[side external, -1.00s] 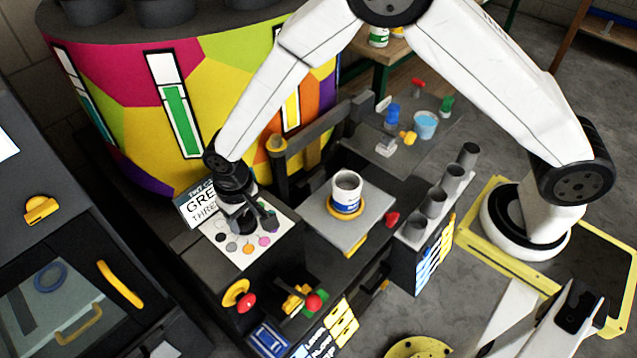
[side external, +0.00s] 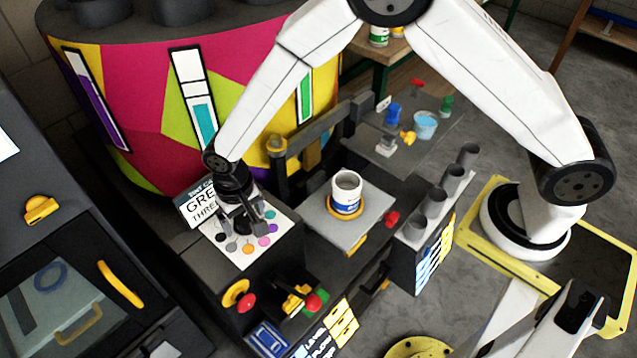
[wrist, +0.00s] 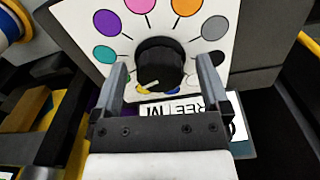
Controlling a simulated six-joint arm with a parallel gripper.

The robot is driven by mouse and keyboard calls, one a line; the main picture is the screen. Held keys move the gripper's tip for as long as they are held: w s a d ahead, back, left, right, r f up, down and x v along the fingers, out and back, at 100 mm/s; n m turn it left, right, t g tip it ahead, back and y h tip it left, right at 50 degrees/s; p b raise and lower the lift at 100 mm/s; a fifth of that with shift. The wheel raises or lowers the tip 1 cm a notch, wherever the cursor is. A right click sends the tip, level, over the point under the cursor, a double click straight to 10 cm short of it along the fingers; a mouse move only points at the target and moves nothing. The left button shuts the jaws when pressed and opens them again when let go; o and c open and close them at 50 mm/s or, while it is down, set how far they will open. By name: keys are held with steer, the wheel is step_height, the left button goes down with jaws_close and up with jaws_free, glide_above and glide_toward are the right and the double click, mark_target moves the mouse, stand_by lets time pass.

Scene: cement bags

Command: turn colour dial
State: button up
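The colour dial (wrist: 160,66) is a black round knob on a white panel (wrist: 85,45) ringed with coloured dots. Its pale pointer line points to the lower left in the wrist view. My gripper (wrist: 160,82) is open, with one finger on each side of the knob and a visible gap on both sides. In the side view my gripper (side external: 243,226) is low over the dotted panel (side external: 245,262) and hides the knob. THRE...".
A large multicoloured drum (side external: 135,90) with striped gauges stands behind the panel. A white and blue can (side external: 346,193) stands on a grey platform to the right. Levers with a red ball (side external: 247,302) sit in front. Several dark cups (side external: 433,202) stand farther right.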

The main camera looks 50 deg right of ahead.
mark_target(244, 217)
stand_by(0.3)
steer(key=shift+r, duration=3.95)
steer(key=s+d+r+t, duration=0.1)
steer(key=s+d, duration=0.3)
steer(key=d, duration=0.3)
steer(key=s+d+r+n, duration=0.1)
steer(key=s+d, duration=0.3)
steer(key=d, duration=0.4)
steer(key=s+d+r+t, duration=0.1)
steer(key=s+d+r, duration=0.2)
steer(key=s+d, duration=0.2)
steer(key=d, duration=0.3)
steer(key=shift+d+n+t, duration=0.25)
steer(key=shift+n+t, duration=0.05)
